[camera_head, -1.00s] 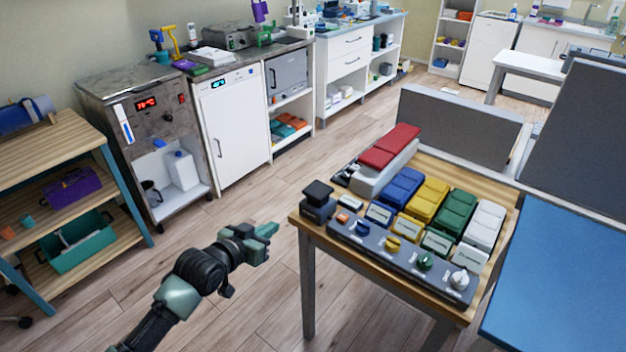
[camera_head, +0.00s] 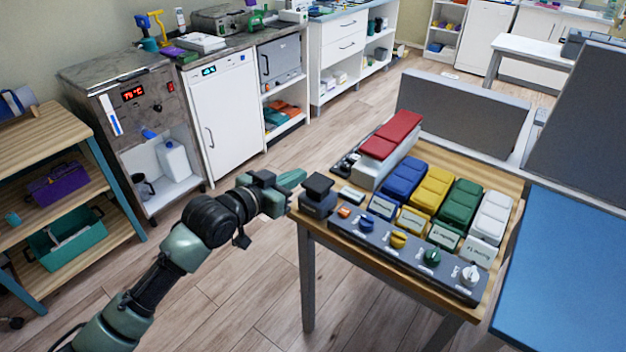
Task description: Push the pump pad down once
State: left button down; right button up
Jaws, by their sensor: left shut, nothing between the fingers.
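The pump pad (camera_head: 319,183) is a dark square cap on a short grey block at the near left corner of the wooden table (camera_head: 345,240). It looks raised, with a gap under its edge. My left gripper (camera_head: 292,179) is shut and empty, its green fingertips pointing right, just left of the pad at about its height in the picture. I cannot tell whether they touch. My right gripper is not in view.
A grey panel with coloured knobs (camera_head: 398,240) runs along the table's near edge. Behind it lie blue, yellow, green and white cushions (camera_head: 430,190) and a red-topped box (camera_head: 391,135). The floor left of the table is clear.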

pick_arm(q)
send_over(313, 187)
jog(key=shift+d+f, duration=0.1)
jog(key=shift+f, duration=0.65)
notch_tip(313, 187, down, 3)
jog(key=shift+r+p, duration=0.1)
jog(key=shift+p, duration=0.2)
jog(key=shift+f, duration=0.7)
jog(key=shift+f, duration=0.1)
